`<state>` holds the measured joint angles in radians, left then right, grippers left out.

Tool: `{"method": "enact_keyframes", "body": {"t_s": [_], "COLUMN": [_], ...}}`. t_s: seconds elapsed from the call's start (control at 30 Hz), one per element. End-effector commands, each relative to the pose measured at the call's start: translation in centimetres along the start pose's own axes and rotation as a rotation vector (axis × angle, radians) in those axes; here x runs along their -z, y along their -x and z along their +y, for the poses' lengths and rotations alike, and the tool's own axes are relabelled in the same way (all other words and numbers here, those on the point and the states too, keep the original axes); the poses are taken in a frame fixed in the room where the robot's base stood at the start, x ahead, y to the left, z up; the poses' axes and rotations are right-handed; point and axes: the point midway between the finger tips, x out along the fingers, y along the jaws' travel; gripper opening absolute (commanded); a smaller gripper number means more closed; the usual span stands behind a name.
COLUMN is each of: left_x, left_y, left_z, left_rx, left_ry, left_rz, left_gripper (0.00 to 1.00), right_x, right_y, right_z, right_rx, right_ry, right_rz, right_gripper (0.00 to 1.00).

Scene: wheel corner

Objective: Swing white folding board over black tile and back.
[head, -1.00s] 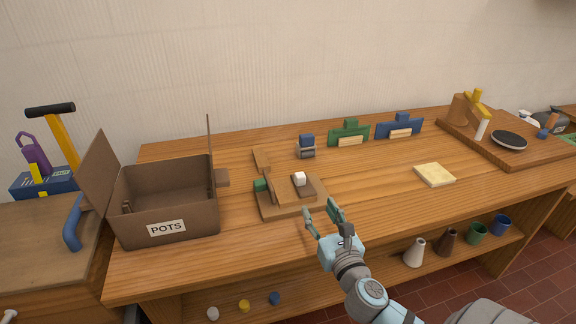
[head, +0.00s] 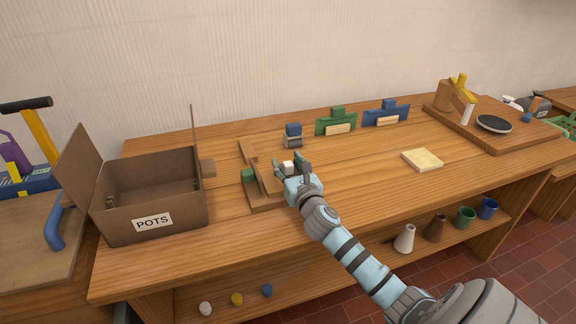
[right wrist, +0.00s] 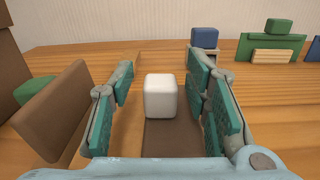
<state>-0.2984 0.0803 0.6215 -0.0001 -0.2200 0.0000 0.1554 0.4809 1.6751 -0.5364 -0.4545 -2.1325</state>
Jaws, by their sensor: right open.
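A white cube knob (right wrist: 160,97) sits on a flat dark brown flap (right wrist: 172,140) of a small wooden fixture (head: 265,203) on the bench. This may be the white folding board; no plainly white board shows. Beside it a brown plank (right wrist: 60,108) stands tilted, with a green knob (head: 248,175) behind it. My right gripper (head: 290,165) is open, with its fingers on either side of the white knob and a gap visible on both sides in the right wrist view. No square black tile shows; a round black disc (head: 494,123) lies at the right. My left gripper is not in view.
A brown box marked POTS (head: 152,221) stands open to the left. Blue (head: 293,130) and green (head: 336,123) holders stand behind the fixture. A pale yellow slab (head: 422,160) lies to the right. The bench between the fixture and slab is clear.

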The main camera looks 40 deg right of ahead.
Motion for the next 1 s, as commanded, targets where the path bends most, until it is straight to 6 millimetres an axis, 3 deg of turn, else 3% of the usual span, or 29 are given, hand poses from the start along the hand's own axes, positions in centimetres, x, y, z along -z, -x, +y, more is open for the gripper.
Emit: {"method": "enact_keyframes", "body": {"t_s": [0.17, 0.43, 0.73, 1.0], "left_x": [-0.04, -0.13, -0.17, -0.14], "left_y": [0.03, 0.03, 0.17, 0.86], "left_z": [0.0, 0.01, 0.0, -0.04], "left_rx": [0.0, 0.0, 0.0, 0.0], "left_ry": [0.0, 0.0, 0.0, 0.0], "left_rz": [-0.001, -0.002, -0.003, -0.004], "left_gripper": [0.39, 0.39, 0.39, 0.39], "right_x": [-0.01, -0.01, -0.09, -0.51], "right_y": [0.02, 0.04, 0.06, 0.07], "right_z": [0.0, -0.01, -0.09, -0.62], "right_rx": [0.0, 0.0, 0.0, 0.0], "right_ry": [0.0, 0.0, -0.018, -0.134], "right_rz": [0.0, 0.0, 0.001, 0.003], "right_gripper": [0.43, 0.0, 0.0, 0.0]}}
